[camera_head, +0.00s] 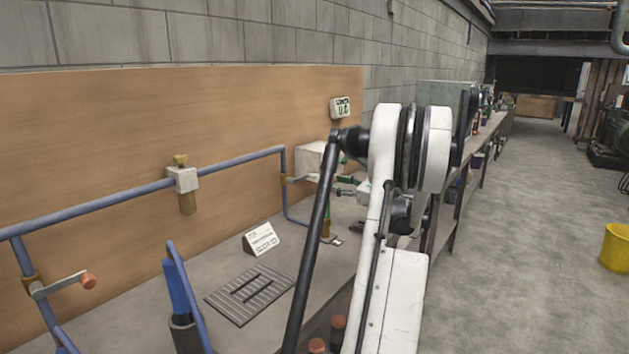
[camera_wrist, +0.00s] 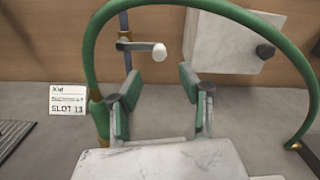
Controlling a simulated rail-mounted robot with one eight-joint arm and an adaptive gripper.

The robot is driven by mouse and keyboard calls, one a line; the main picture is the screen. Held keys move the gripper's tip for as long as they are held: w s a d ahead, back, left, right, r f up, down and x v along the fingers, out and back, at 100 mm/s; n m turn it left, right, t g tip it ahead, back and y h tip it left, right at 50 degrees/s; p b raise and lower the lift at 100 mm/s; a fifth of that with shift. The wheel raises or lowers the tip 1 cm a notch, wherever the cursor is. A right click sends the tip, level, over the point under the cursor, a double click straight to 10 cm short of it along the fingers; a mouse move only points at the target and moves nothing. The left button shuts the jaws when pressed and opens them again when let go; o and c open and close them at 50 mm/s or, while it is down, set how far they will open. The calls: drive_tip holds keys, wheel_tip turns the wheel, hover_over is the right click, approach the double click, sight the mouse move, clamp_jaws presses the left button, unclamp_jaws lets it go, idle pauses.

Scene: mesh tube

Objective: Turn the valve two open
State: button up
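A valve lever (camera_wrist: 138,46) with a white rounded knob sits on a vertical blue pipe (camera_wrist: 124,22) in the wrist view. The lever lies level, across the pipe, pointing right. In the head view this lever (camera_head: 301,179) is at the right end of the blue pipe run. My gripper (camera_wrist: 160,82) is open, with green-padded fingers. The knob appears just beyond and between the fingertips, with no contact visible. Another lever with an orange knob (camera_head: 88,281) is at the lower left, and a white block valve (camera_head: 183,179) is mid-pipe. No valve number is readable.
A green hose (camera_wrist: 201,5) arches over the wrist view. A pale box (camera_wrist: 232,42) is right of the lever. A wooden panel (camera_head: 100,110) stands behind. My arm hides part of the bench.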

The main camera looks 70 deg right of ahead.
sight(318, 179)
drive_tip(key=x, duration=0.9)
drive_tip(key=shift+w+b, duration=0.2)
drive_tip(key=shift+b, duration=0.1)
clamp_jaws()
